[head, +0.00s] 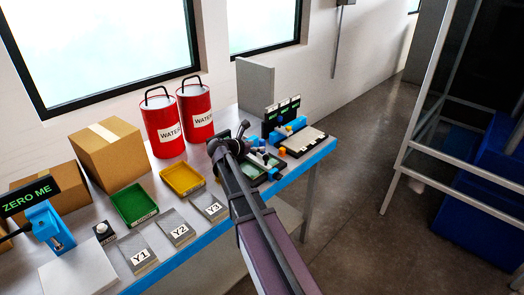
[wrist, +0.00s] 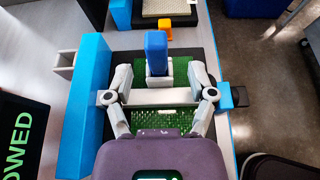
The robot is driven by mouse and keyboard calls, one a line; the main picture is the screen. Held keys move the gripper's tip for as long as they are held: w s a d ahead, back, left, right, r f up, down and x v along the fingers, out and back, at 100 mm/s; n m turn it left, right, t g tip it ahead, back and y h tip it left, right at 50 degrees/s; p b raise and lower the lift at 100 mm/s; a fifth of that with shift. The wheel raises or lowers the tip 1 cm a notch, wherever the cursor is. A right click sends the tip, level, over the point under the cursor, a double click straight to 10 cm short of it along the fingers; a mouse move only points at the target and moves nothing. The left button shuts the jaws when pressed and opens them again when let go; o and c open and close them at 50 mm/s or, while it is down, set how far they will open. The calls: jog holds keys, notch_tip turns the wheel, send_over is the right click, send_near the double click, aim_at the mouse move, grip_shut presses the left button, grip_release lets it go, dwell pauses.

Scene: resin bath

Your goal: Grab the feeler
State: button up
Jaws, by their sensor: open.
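A piece with an upright blue top and a pale grey lower part, which looks like the feeler (wrist: 156,50), stands over a green mesh bed in the wrist view. My gripper (wrist: 160,67) is open, with one grey finger on each side of this piece. I cannot tell whether either finger touches it. A pale bar (wrist: 160,97) crosses beneath the gripper, between a long blue block (wrist: 84,115) and a small blue block (wrist: 225,95). In the head view my arm hides much of this spot at the bench's right part.
On the bench (head: 208,237) are a yellow tray (head: 181,179), a green tray (head: 134,204), several labelled plates, two red water cans (head: 162,126) and cardboard boxes (head: 107,152). A blue device reading "ZERO ME" (head: 31,197) stands at left.

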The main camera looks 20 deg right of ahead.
aim_at(260, 145)
jog(key=b+x, duration=0.1)
jog(key=x, duration=0.2)
jog(key=shift+w+f, duration=0.2)
jog(key=shift+w, duration=0.05)
jog(key=shift+w+d+f, duration=0.1)
jog(key=shift+w+d, duration=0.05)
jog(key=shift+d, duration=0.35)
jog(key=shift+c, duration=0.2)
grip_shut()
